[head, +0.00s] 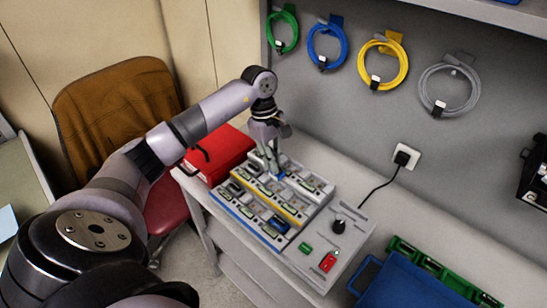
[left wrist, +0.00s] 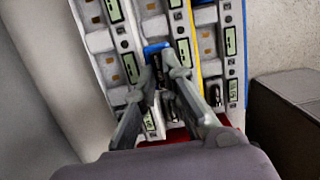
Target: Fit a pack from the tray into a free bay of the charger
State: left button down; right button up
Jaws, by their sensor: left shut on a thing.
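The charger (head: 317,245) stands on the bench, with stepped rows of bays and small displays; its rows show in the left wrist view (left wrist: 209,14). In the left wrist view my left gripper (left wrist: 166,66) is shut on a blue-ended pack (left wrist: 156,48) at a bay of the middle row shown. The fingers hide most of the pack, so I cannot tell how deep it sits. My right gripper is not in view.
A red case (head: 222,156) stands left of the charger. The charger's cord runs to a wall socket (head: 405,157). Coiled cables hang on the wall, including a yellow one (head: 383,61). A green rack (head: 440,272) is beside the tray. The bench behind the charger is clear.

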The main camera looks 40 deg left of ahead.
aim_at(273, 175)
pick_arm(q)
jog(key=shift+f+b, duration=0.3)
jog(key=shift+f, duration=0.4)
jog(key=shift+f+b, duration=0.65)
jog(key=shift+f, duration=0.1)
jog(key=shift+b+x, duration=0.8)
jog(key=shift+a+f+b, duration=0.2)
jog(key=shift+f+b, duration=0.15)
jog(key=shift+f, duration=0.1)
jog(key=shift+f+b, duration=0.25)
jog(key=shift+b, duration=0.15)
jog(key=c, duration=1.6)
grip_release()
jog(key=shift+r, duration=0.1)
